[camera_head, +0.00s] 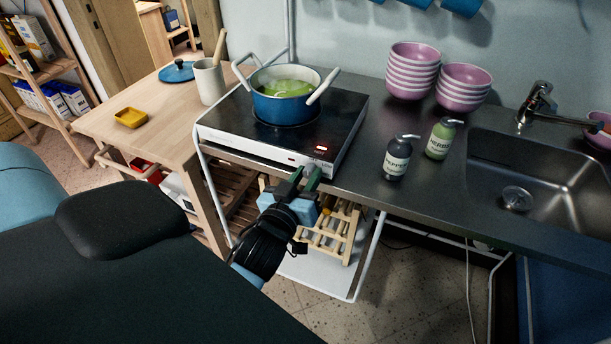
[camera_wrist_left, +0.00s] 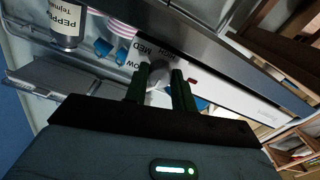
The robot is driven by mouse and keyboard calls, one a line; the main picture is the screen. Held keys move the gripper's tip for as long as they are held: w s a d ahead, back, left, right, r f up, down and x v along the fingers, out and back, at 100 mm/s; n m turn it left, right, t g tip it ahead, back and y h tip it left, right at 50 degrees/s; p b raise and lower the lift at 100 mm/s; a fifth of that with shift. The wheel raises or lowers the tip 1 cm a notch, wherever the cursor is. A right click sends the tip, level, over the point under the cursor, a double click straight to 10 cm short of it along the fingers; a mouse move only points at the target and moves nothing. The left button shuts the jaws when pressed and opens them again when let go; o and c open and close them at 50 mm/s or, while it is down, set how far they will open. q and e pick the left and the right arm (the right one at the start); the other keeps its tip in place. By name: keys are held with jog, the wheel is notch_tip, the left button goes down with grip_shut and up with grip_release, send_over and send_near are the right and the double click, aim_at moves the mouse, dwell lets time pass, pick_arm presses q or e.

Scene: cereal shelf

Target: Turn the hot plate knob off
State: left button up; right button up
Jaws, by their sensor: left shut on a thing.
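The hot plate (camera_head: 225,126) is a flat unit with a black top and a white front, set on the counter. A red light (camera_head: 320,149) glows on its top near the right front corner. Its small grey knob (camera_head: 312,167) is on the front face. My left gripper (camera_head: 305,178) has its two green fingers shut on the knob, partly hiding it. In the left wrist view the knob (camera_wrist_left: 157,71) sits between the fingers, near HIGH, MED and LOW markings; its pointer setting cannot be read. My right gripper is not in view.
A blue pot (camera_head: 283,108) with green contents stands on the hot plate. Pepper (camera_head: 397,160) and green (camera_head: 440,140) bottles stand to the right, before the sink (camera_head: 545,170). A wooden rack (camera_head: 335,235) is on the shelf below, close to my left gripper.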

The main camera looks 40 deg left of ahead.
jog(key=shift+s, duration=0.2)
pick_arm(q)
jog(key=o, duration=0.7)
jog(key=shift+s, duration=0.1)
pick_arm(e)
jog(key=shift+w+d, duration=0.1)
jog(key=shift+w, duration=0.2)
